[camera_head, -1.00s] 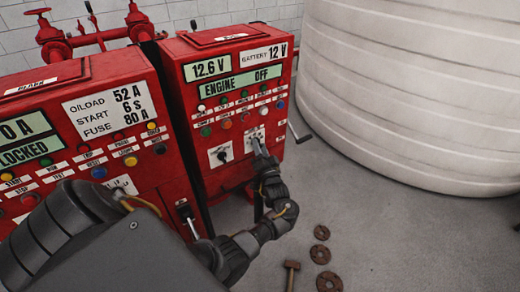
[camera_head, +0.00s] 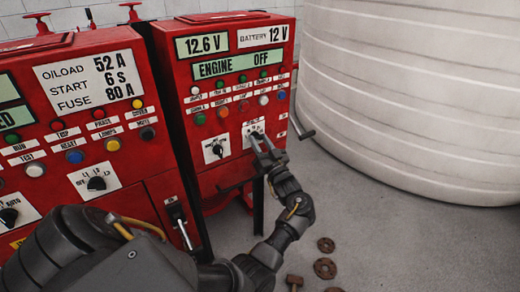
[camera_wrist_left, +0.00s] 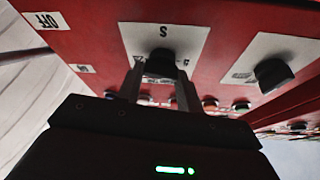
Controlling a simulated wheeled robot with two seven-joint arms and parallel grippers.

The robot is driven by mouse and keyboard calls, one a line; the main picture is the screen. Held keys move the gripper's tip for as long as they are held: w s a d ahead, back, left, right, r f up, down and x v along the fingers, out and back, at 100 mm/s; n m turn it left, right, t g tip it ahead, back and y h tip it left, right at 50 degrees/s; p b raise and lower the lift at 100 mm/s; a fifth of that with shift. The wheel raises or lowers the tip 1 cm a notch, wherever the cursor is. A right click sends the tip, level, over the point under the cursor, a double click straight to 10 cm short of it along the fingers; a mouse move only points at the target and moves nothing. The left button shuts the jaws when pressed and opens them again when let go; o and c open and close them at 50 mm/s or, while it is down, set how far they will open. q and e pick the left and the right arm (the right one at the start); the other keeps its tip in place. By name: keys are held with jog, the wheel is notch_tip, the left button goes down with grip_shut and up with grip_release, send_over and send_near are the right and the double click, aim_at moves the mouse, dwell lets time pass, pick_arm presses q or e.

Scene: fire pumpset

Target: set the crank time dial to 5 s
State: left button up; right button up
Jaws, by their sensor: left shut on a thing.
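The crank time dial is a black knob on a white plate (camera_head: 254,129) at the lower right of the red engine panel's front. In the left wrist view the knob (camera_wrist_left: 162,62) sits between my finger tips, and its plate (camera_wrist_left: 190,38) appears inverted with an "S" and small marks. My left gripper (camera_head: 264,148) reaches the dial from the front, with its fingers on either side of the knob. In the left wrist view my left gripper (camera_wrist_left: 160,82) is shut on the knob. The fingers hide part of the scale, so the exact setting cannot be read. My right gripper is not in view.
A second black knob (camera_head: 216,149) on its own plate is close left of the dial. A lever (camera_head: 300,127) sticks out at the panel's right side. A red pump panel (camera_head: 80,100) stands at left, a white tank (camera_head: 405,90) at right. Rusty discs (camera_head: 325,268) lie on the floor.

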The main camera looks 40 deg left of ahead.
pick_arm(q)
jog(key=shift+n, duration=0.3)
jog(key=shift+g, duration=0.4)
jog(key=o, duration=1)
